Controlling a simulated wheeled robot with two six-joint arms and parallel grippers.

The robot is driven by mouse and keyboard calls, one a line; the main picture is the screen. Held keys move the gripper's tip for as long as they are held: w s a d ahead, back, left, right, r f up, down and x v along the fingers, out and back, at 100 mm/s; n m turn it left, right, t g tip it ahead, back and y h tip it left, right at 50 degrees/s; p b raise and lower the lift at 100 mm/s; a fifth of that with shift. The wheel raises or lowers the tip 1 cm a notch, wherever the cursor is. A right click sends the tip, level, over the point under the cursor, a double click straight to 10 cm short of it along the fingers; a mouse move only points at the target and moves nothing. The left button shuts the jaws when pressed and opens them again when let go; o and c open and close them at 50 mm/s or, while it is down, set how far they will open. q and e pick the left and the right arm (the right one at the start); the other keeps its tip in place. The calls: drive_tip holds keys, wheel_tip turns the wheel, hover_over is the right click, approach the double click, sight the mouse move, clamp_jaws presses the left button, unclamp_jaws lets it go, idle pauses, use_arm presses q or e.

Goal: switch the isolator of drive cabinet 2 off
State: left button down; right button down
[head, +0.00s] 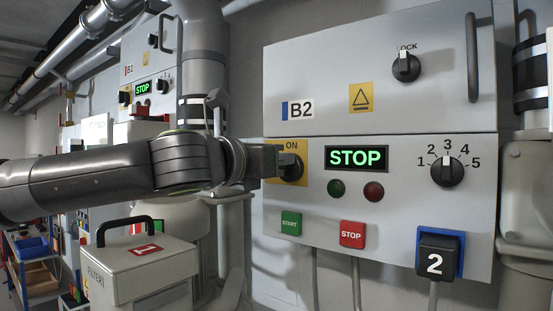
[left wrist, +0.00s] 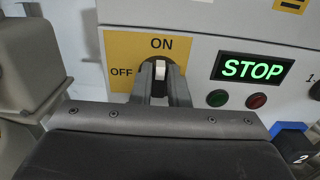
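The isolator of cabinet B2 is a dark rotary knob (head: 291,168) on a yellow plate (head: 302,148), low on the cabinet's left side. In the left wrist view its white-tipped handle (left wrist: 160,72) points up to ON; OFF is printed to the left. My left gripper (left wrist: 161,84) has one finger on each side of the handle and appears closed on it. In the head view the gripper (head: 280,161) reaches the knob from the left and hides part of it. The B2 display (head: 356,158) reads STOP in green. My right gripper is not in view.
Beside the isolator are two dark lamps, a green START button (head: 291,223), a red STOP button (head: 352,233), a selector (head: 447,171) and a blue-backed plug (head: 437,254) marked 2. A lock knob (head: 406,66) sits above. A filter box (head: 140,268) stands lower left.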

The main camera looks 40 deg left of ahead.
use_arm(q)
drive_tip(key=shift+n, duration=0.4)
drive_tip(key=n, duration=0.5)
drive_tip(key=a+f+n+b, duration=0.1)
drive_tip(key=n, duration=0.5)
drive_tip(key=f+n+b, duration=0.1)
drive_tip(key=n, duration=0.5)
drive_tip(key=shift+s+a, duration=0.1)
drive_tip(key=shift+a, duration=0.25)
idle(0.4)
drive_tip(key=c, duration=1.4)
unclamp_jaws()
